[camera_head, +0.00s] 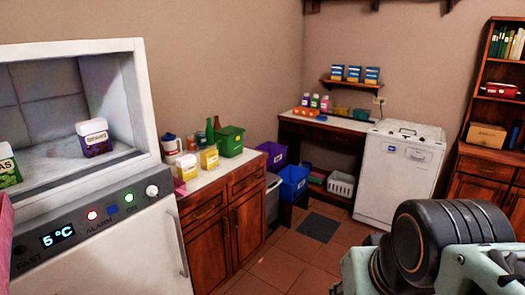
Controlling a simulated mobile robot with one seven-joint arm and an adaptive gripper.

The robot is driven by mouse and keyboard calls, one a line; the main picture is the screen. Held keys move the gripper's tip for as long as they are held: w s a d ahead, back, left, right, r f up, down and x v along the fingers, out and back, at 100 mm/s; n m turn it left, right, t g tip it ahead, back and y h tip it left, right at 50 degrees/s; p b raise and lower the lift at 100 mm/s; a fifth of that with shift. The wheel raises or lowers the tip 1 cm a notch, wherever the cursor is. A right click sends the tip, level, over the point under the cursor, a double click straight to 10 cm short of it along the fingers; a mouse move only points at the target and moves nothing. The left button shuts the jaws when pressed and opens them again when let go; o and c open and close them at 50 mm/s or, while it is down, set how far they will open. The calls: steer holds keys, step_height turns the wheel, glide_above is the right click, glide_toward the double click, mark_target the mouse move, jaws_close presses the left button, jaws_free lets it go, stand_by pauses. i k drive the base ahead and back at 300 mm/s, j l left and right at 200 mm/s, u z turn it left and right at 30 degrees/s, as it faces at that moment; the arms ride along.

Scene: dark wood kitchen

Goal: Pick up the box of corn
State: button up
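I cannot make out a box clearly labelled corn. In the open white compartment on the left stands a white and purple box (94,137) with a label too small to read surely. A white and green box (8,166) is cut off by the left edge; its label ends in "AS". Two yellow and white boxes, one nearer (187,167) and one farther (209,157), stand on the wooden counter; their labels are unreadable. My arm shows at the lower right, far from these boxes. My gripper is out of view.
The white appliance (110,250) with a "5°C" display fills the left front. A green crate (229,141) and bottles share the counter (213,175). Purple (273,155) and blue (294,182) bins stand beyond. A white dishwasher (400,178) is at the back. The tiled floor between is open.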

mark_target(186, 168)
steer(key=i+l+u, duration=0.15)
steer(key=i, duration=1)
steer(key=i+l+u, duration=0.1)
steer(key=i+u, duration=0.25)
steer(key=i+l+u, duration=0.35)
steer(key=i+j, duration=0.1)
steer(key=i, duration=0.05)
